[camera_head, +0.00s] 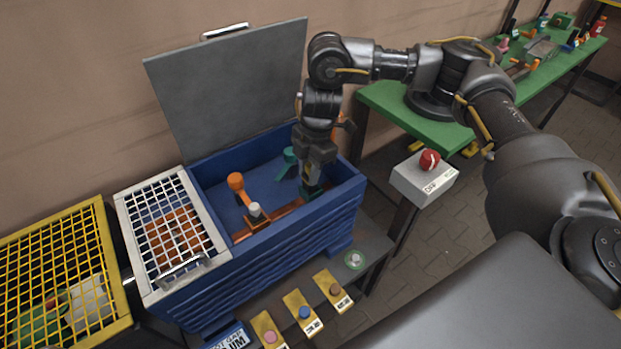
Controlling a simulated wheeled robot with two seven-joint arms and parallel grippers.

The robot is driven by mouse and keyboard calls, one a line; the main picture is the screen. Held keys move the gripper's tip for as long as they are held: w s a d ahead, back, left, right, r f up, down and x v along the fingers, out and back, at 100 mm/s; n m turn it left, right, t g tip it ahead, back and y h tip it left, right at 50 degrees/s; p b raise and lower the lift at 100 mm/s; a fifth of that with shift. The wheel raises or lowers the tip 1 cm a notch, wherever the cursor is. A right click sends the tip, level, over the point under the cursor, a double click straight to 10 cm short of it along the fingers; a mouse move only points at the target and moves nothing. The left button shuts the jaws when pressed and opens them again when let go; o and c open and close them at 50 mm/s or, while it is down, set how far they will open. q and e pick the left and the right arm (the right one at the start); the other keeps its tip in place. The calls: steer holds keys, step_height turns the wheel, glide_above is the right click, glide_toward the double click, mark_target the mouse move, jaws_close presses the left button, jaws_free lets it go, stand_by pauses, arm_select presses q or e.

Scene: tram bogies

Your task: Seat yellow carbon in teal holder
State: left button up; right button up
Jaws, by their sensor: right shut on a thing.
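My right gripper (311,184) reaches down into the open blue box (340,205), near its right end. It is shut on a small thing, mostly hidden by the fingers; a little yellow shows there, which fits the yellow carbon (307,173). A dark teal part, which looks like the teal holder (309,192), shows at the fingertips, partly covered. I cannot tell whether the carbon touches it or is inside it. Another teal part (290,156) stands just to the left, behind. My left gripper is not in view.
The grey lid (235,90) stands open behind the box. An orange arm (236,182) and a grey-white knob (255,210) are inside it. A white mesh cover (172,235) is at left. A red stop button (429,160) and a green table (385,103) are at right.

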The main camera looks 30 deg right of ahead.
steer(key=shift+d+f, duration=0.15)
steer(key=shift+f, duration=0.1)
steer(key=f, duration=0.3)
steer(key=shift+w+d+f, duration=0.2)
steer(key=shift+w+f, duration=0.05)
steer(key=shift+w, duration=0.05)
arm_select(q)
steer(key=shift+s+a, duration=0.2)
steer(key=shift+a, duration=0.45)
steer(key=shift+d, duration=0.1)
arm_select(e)
steer(key=shift+s+a, duration=0.1)
